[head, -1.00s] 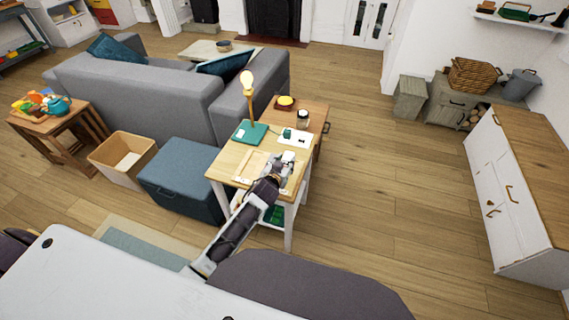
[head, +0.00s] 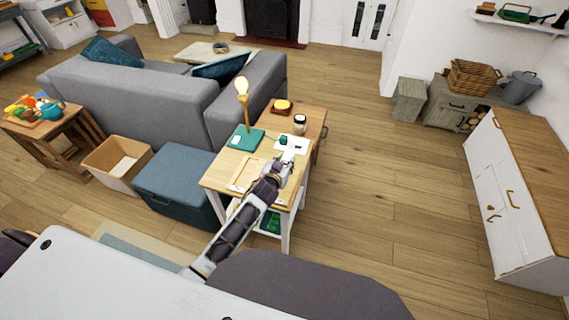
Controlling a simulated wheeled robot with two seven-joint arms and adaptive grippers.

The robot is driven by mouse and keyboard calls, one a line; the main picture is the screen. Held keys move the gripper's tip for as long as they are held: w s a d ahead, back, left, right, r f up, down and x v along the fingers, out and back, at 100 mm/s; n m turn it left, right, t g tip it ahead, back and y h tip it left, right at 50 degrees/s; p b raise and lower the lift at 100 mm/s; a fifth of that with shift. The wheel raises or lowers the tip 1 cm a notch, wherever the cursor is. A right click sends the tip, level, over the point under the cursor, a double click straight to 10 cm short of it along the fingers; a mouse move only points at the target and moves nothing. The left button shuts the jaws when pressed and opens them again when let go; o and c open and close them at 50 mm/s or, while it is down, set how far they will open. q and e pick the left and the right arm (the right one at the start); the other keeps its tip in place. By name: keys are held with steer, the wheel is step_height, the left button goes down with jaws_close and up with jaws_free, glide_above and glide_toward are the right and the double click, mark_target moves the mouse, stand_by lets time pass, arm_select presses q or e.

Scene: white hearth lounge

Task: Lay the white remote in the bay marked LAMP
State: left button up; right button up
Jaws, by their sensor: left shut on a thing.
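My left gripper (head: 286,162) is over the right part of the small wooden side table (head: 230,180). It is shut on a small pale thing at its fingertips, which looks like the white remote (head: 288,153); the fingers and arm hide most of it. A shallow light-wood tray (head: 243,174) lies on the table to the left of the gripper, partly covered by my forearm. Bay markings are too small to read, so I cannot tell which is LAMP. My right gripper is not in view.
A white sheet (head: 295,144) with a small green thing (head: 284,140) and a jar (head: 299,124) are beyond the gripper. A blue storage box (head: 175,180) stands left of the table.

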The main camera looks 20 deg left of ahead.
arm_select(q)
steer(key=shift+r, duration=0.1)
steer(key=shift+f, duration=0.4)
step_height(320, 180, down, 2)
steer(key=shift+b, duration=0.7)
steer(key=shift+a+f+b, duration=0.1)
steer(key=shift+f+b, duration=0.5)
steer(key=shift+f, duration=0.25)
steer(key=shift+f+b, duration=0.3)
steer(key=shift+f, duration=0.2)
steer(key=shift+f+b, duration=0.35)
steer(key=shift+f, duration=0.35)
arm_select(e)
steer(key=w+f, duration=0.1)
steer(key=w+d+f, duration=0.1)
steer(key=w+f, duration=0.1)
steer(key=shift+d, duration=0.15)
